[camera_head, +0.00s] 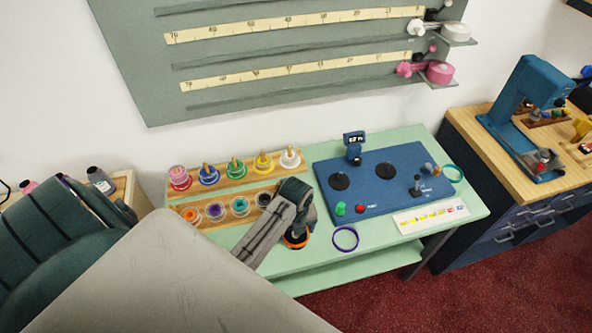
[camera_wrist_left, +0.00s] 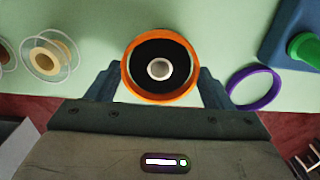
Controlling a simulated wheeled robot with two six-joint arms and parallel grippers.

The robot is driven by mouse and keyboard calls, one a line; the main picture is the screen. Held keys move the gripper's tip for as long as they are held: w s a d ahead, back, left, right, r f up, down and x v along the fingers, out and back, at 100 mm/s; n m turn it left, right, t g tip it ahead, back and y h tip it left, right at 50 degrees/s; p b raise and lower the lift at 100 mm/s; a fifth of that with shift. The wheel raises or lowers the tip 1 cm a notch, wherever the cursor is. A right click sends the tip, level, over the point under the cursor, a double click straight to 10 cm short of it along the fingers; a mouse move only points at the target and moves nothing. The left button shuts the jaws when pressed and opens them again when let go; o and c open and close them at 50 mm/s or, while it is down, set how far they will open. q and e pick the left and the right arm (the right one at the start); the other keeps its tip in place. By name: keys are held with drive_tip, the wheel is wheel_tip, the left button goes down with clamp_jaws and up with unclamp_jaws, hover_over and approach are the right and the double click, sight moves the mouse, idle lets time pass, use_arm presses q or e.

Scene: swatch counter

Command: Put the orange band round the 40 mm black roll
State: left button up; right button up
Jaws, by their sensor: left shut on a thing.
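The orange band (camera_wrist_left: 160,98) is a ring seen from above in the left wrist view, encircling the black roll (camera_wrist_left: 142,58), which has a pale hollow core. I cannot tell how far down the roll the band sits. My left gripper (camera_wrist_left: 160,78) has one finger on each side of the band and is shut on it. In the head view my left gripper (camera_head: 298,228) points down at the front of the green table. The orange band (camera_head: 296,245) shows beneath it, with the roll mostly hidden. My right gripper is not in view.
A purple band (camera_head: 345,239) lies just right of my gripper. A blue panel (camera_head: 375,165) with knobs stands behind it. A wooden rack (camera_head: 222,180) of coloured spools is to the left. The table's front edge is close.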

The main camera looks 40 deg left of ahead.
use_arm(q)
drive_tip(key=shift+f, duration=0.2)
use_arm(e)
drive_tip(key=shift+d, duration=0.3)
use_arm(q)
drive_tip(key=o, duration=1)
drive_tip(key=shift+r, duration=0.15)
wheel_tip(320, 180, up, 2)
drive_tip(key=shift+r, duration=2.3)
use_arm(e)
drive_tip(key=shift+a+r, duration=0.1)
